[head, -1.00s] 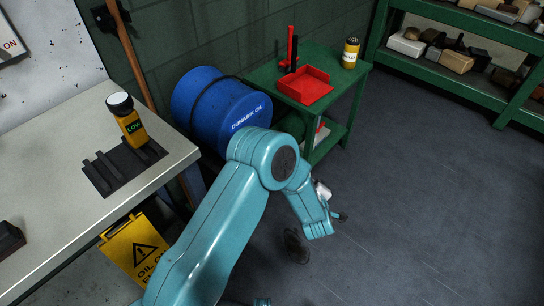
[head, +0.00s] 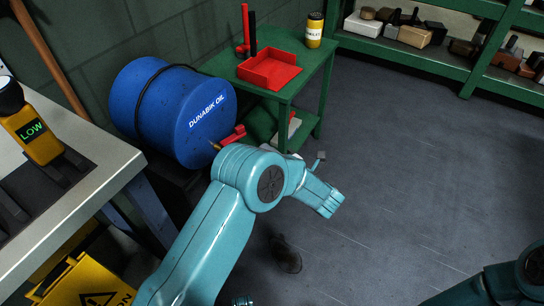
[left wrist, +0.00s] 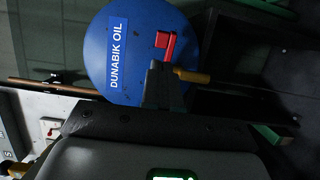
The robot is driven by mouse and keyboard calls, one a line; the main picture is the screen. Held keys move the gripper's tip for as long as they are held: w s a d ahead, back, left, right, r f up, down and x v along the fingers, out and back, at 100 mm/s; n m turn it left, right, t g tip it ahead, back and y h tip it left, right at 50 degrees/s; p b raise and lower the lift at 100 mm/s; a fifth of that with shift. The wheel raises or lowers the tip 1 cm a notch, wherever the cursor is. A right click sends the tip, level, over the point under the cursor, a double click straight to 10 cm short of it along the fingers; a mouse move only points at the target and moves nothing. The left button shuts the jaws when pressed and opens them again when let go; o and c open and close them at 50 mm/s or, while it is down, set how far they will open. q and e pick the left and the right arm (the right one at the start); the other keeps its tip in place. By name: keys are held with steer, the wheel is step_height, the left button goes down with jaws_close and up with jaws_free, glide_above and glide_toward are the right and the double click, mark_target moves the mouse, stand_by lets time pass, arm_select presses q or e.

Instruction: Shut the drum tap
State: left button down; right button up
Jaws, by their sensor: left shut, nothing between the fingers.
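The blue oil drum (head: 160,110) lies on its side, its labelled end facing the open floor. Its tap has a red handle (head: 235,136) and a brass part (head: 215,146), low on that end, partly behind my left arm. In the left wrist view the red handle (left wrist: 167,45) and the brass spout (left wrist: 190,75) both show. My left gripper (left wrist: 164,88) is shut and empty. Its dark fingers overlap the tap's middle in that view; I cannot tell whether they touch it. My right gripper is out of view.
A green table (head: 300,85) with a red tray (head: 268,70) and a yellow can (head: 314,30) stands right of the drum. A workbench (head: 75,195) and a yellow warning sign (head: 85,285) are at left. A dark patch (head: 286,255) marks the floor.

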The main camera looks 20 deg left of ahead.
mark_target(244, 128)
arm_select(q)
steer(key=b+x, duration=0.2)
steer(key=x, duration=0.7)
steer(key=shift+w+f+b, duration=0.15)
steer(key=shift+b, duration=0.15)
steer(key=shift+w+a+f+b, duration=0.15)
steer(key=shift+w+a+b, duration=0.45)
steer(key=shift+b, duration=0.4)
steer(key=shift+w+a, duration=0.15)
steer(key=shift+w, duration=0.1)
steer(key=shift+r, duration=0.35)
